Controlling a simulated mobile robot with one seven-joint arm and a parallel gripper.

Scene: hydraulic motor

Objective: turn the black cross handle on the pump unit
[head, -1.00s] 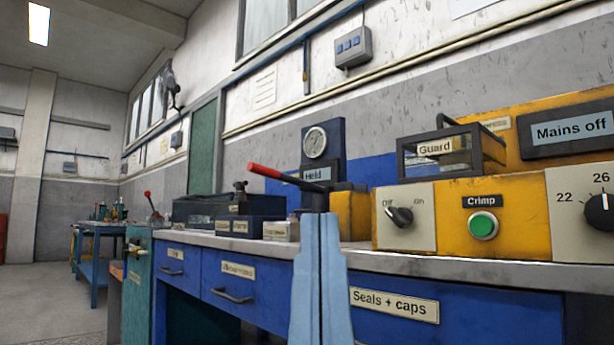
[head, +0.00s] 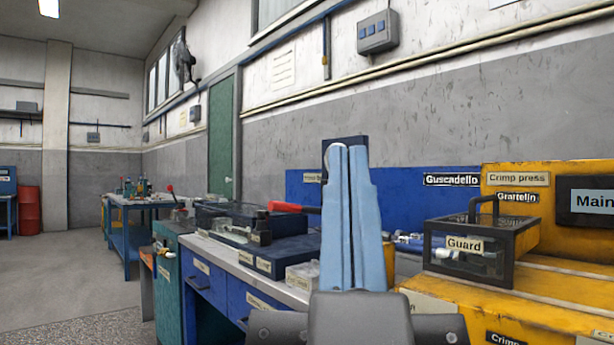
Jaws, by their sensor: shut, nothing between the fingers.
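My gripper (head: 348,152) stands upright in the middle of the head view, its pale blue fingers together and empty. It hides part of the bench top and the panel behind. I cannot make out a black cross handle for certain. A teal cabinet (head: 170,295) stands at the left end of the bench, with a red-knobbed lever (head: 171,189) and a small brass-coloured fitting on it; it may be the pump unit. My gripper is well to the right of it.
Open floor (head: 70,270) lies at left, with a blue table (head: 128,235) beyond.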

